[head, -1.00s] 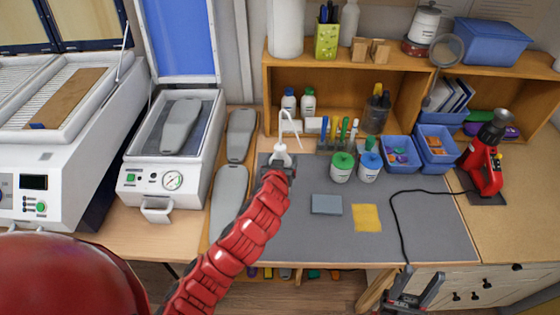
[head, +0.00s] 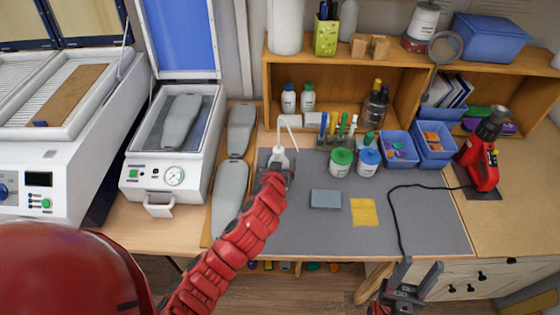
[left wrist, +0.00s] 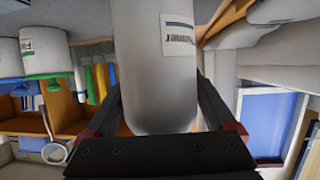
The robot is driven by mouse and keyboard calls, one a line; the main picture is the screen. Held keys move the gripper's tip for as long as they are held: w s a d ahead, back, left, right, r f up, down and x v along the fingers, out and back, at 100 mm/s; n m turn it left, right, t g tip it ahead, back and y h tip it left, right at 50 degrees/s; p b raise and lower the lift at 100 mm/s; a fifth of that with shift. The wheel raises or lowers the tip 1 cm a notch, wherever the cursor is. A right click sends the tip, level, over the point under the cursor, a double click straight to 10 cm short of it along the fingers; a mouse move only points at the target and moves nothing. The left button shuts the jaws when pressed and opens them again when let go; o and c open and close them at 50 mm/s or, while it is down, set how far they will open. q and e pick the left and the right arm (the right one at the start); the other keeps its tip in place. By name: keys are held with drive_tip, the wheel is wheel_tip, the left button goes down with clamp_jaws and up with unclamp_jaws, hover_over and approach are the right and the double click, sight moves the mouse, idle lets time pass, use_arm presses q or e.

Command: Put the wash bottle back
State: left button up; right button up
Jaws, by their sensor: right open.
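The white wash bottle (head: 278,157) with its bent spout stands upright at the back left of the grey mat in the head view. My left gripper (head: 280,174) is around its body, the red arm hiding the lower part. In the left wrist view the bottle (left wrist: 158,85) fills the space between the two fingers of my left gripper (left wrist: 165,110); part of a printed label shows. I cannot tell whether its base touches the mat. My right gripper (head: 410,284) is open and empty at the bottom right, before the table's front edge.
The grey mat (head: 300,230) bears a green-lidded jar (head: 340,165), a blue-lidded jar (head: 367,163), a blue-grey pad (head: 326,199) and a yellow cloth (head: 363,212). Two small bottles stand in the shelf (head: 345,75) behind. Grey insole forms (head: 230,195) lie left. A black cable crosses the mat.

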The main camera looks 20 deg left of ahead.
use_arm(q)
drive_tip(key=shift+o, duration=0.4)
drive_tip(key=v, duration=1.2)
drive_tip(key=shift+b, duration=0.3)
drive_tip(key=shift+s+d, duration=0.1)
